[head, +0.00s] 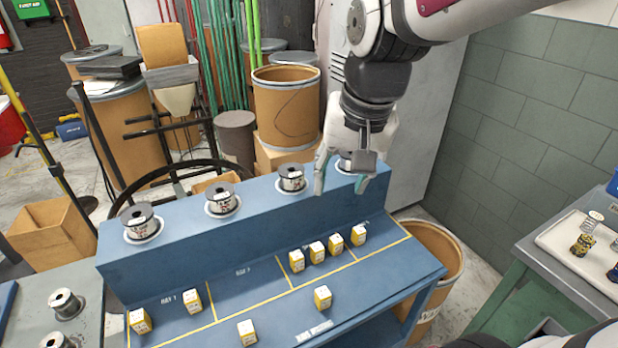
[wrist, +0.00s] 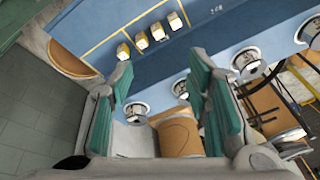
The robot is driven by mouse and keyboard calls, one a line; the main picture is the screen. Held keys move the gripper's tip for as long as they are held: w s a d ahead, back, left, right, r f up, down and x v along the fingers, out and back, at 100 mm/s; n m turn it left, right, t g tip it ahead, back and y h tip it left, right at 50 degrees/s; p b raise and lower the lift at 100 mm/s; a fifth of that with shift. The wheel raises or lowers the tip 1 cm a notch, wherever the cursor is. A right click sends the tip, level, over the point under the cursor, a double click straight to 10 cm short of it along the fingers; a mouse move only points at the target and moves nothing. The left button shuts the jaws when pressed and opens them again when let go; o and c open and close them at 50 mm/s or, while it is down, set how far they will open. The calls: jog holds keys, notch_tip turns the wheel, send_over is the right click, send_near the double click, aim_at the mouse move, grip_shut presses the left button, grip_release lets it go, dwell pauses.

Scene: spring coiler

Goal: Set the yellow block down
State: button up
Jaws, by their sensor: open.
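Several yellow blocks with white faces stand on the blue bench (head: 220,322). A tight group is at the right, with one block (head: 317,251) near its middle; part of this group shows in the wrist view (wrist: 141,40). One block (head: 322,297) stands alone in the front strip, another (head: 247,333) at the front edge, and two are at the left, one of them here (head: 192,301). Which block the task means, I cannot tell. My gripper (head: 340,184) is open and empty, fingers pointing down, above the right end of the bench's raised ledge, behind the block group.
Wire spools sit on the ledge, such as this one (head: 291,178); the rightmost (head: 346,162) is partly hidden behind my gripper. Yellow lines divide the bench into bays. A cardboard drum (head: 286,105) stands behind. A side table with a tray (head: 570,250) is at right.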

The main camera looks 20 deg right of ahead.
jog(key=s+a+r+n+t, duration=0.1)
jog(key=s+a+n, duration=0.3)
jog(key=s, duration=0.6)
jog(key=shift+r+n+t, duration=0.4)
jog(key=shift+r+n, duration=0.05)
jog(key=shift+n, duration=0.45)
